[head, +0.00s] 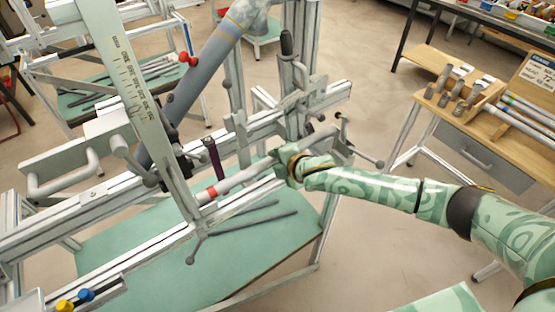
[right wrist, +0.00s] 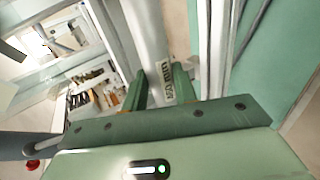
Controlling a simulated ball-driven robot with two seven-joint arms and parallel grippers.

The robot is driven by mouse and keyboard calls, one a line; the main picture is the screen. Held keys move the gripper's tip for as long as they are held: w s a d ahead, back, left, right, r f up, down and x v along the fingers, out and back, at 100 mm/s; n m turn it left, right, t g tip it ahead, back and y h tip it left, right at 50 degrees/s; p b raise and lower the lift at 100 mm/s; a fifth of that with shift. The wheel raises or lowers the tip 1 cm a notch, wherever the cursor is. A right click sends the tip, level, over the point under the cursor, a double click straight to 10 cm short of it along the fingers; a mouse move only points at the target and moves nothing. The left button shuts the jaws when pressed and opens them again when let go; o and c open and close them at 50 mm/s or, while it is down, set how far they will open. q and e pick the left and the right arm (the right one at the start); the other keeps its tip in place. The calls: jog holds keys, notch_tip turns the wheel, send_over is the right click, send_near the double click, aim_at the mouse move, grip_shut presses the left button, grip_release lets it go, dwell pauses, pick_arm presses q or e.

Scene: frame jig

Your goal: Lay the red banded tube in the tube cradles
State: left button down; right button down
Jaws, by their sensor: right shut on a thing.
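The red banded tube (head: 246,177) is light grey, with a red band (head: 211,192) near its left end. It slants up to the right along the jig's rail in the head view. My right gripper (head: 286,164) is shut around the tube right of the band. In the right wrist view the tube (right wrist: 148,45), with a printed label, lies between my two green fingers (right wrist: 158,88). The cradles cannot be told clearly from the other jig fittings, and I cannot tell whether the tube rests on them. My left gripper is not in view.
The jig has a silver rail (head: 70,218), an upright scale plate (head: 130,85) and a dark-handled clamp (head: 287,45). A thick blue-grey tube (head: 205,70) slants above it. A green shelf (head: 150,265) with dark rods lies below. A wooden bench (head: 470,95) stands at right.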

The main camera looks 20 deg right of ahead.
dwell(0.7)
jog(key=c, duration=1)
grip_release()
jog(key=shift+f, duration=0.15)
